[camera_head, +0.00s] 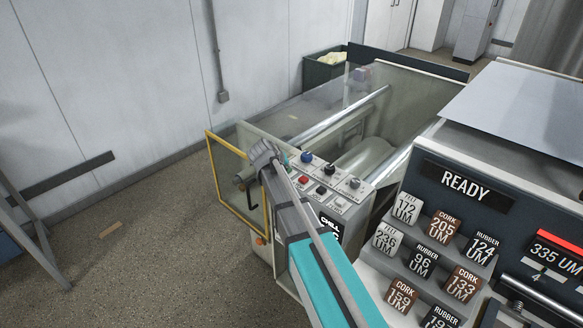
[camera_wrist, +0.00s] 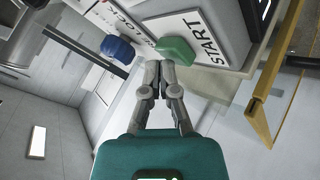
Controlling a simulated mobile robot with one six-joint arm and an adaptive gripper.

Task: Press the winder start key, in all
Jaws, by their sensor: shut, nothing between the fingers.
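The start key is a green button (camera_wrist: 175,50) beside a white START label (camera_wrist: 203,38) in the wrist view. My gripper (camera_wrist: 158,66) is shut and empty, its fingertips close to the green key's near edge; I cannot tell whether they touch it. In the head view my gripper (camera_head: 262,152) is at the left end of the control panel, and it mostly hides the green key there. A blue key (camera_wrist: 117,49) is left of the green one; a blue key also shows in the head view (camera_head: 306,157).
Several other keys, such as a red one (camera_head: 303,180), share the panel. A yellow frame (camera_head: 210,165) stands left of it. A machine with a READY display (camera_head: 465,186) and several labelled blocks is at right. Floor at left is mostly clear.

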